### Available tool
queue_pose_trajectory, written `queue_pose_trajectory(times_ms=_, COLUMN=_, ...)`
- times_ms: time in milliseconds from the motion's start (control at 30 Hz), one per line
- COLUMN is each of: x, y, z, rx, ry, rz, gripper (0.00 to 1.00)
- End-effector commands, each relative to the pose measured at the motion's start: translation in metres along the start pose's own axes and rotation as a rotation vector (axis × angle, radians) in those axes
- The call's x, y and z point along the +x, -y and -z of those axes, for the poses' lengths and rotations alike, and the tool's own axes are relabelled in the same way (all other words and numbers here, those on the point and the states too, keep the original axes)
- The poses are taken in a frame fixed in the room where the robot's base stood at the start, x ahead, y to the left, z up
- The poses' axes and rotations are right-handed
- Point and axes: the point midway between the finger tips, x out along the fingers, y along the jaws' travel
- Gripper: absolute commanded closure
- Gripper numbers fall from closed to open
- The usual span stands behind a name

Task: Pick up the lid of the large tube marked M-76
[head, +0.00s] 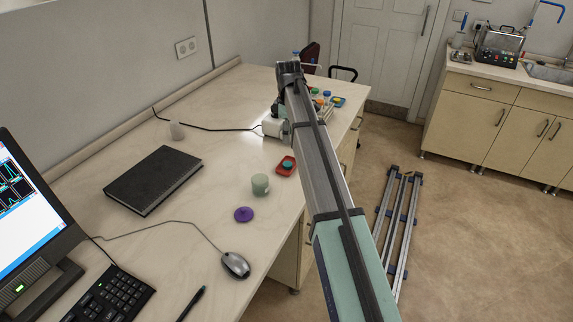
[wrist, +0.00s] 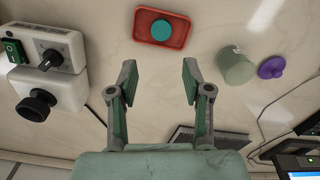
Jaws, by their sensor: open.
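My gripper (wrist: 157,82) is open and empty in the wrist view, its two fingers apart. Ahead of it, a teal round lid (wrist: 166,33) lies in a small red tray (wrist: 184,33); the tray also shows in the head view (head: 280,170) on the bench. A pale green jar (wrist: 236,68) stands to the right of the tray in the wrist view, with a purple lid (wrist: 271,68) lying beside it. In the head view they are the green jar (head: 260,184) and the purple lid (head: 243,214). No marking M-76 is readable.
A white device (wrist: 45,60) with knobs and a green switch is at the left in the wrist view. A black notebook (head: 153,180), mouse (head: 235,265) and monitor (head: 28,205) share the bench. Small colored-capped items (head: 327,95) are partly behind my arm.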

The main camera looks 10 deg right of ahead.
Motion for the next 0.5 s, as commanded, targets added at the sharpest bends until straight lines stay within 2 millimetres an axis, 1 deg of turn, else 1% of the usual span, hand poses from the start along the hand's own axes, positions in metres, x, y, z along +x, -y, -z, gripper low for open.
queue_pose_trajectory(times_ms=100, x=0.023, y=0.002, z=-0.001, rx=0.001, ry=0.002, rz=0.003, gripper=0.51)
queue_pose_trajectory(times_ms=300, x=0.057, y=0.001, z=0.0, rx=0.002, ry=0.002, rz=0.001, gripper=0.51)
queue_pose_trajectory(times_ms=400, x=0.068, y=0.0, z=0.0, rx=0.002, ry=0.001, rz=0.0, gripper=0.51)
queue_pose_trajectory(times_ms=500, x=0.073, y=0.0, z=0.0, rx=0.002, ry=0.001, rz=-0.001, gripper=0.51)
